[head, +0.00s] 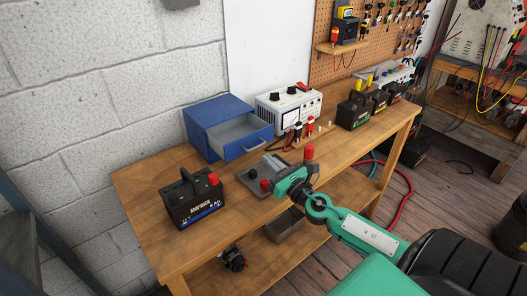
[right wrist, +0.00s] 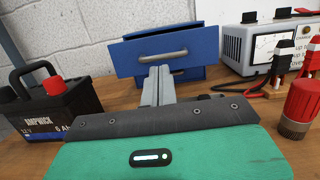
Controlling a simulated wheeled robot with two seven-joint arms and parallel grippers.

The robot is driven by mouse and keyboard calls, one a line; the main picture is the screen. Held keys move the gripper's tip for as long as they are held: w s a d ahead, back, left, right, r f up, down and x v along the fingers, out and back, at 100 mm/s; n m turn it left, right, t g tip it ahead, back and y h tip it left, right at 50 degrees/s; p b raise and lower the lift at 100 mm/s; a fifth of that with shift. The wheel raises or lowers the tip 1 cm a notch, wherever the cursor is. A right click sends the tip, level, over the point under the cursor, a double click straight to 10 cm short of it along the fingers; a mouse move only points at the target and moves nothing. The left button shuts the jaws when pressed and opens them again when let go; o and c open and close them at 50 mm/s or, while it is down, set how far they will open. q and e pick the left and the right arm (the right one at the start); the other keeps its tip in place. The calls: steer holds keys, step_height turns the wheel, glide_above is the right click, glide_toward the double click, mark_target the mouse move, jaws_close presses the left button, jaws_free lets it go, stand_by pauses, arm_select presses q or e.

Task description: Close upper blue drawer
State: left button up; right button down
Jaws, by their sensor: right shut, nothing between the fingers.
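The blue drawer cabinet (head: 205,118) stands at the back of the wooden bench, against the wall. Its upper blue drawer (head: 250,143) is pulled out, with its pale grey inside showing. In the right wrist view the drawer's blue front (right wrist: 200,44) and its grey bar handle (right wrist: 163,56) face me. My right gripper (head: 268,160) is in front of the drawer. Its fingers (right wrist: 157,72) are shut and empty, their tips just below the handle; I cannot tell whether they touch the front. My left gripper is not in view.
A black battery (head: 192,198) stands left of my right gripper. A white meter box (head: 288,105) is right of the cabinet, with red and black terminals before it. More batteries (head: 355,110) stand farther right.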

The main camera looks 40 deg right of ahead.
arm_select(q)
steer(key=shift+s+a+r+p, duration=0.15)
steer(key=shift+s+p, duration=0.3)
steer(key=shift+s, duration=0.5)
arm_select(e)
steer(key=shift+w+r, duration=0.15)
steer(key=shift+w, duration=0.7)
steer(key=shift+w+r, duration=0.1)
steer(key=shift+w, duration=0.7)
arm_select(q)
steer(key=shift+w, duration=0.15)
arm_select(e)
glide_toward(242, 136)
steer(key=w+a+r, duration=0.1)
steer(key=w, duration=0.1)
steer(key=w+a+r, duration=0.1)
steer(key=w, duration=0.1)
steer(key=w+a+r, duration=0.1)
steer(key=w+r, duration=0.1)
steer(key=shift+w, duration=0.25)
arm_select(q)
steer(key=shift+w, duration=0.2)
arm_select(e)
steer(key=shift+d+r, duration=0.15)
steer(key=shift+r, duration=0.1)
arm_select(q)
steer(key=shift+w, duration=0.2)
arm_select(e)
steer(key=shift+r, duration=0.1)
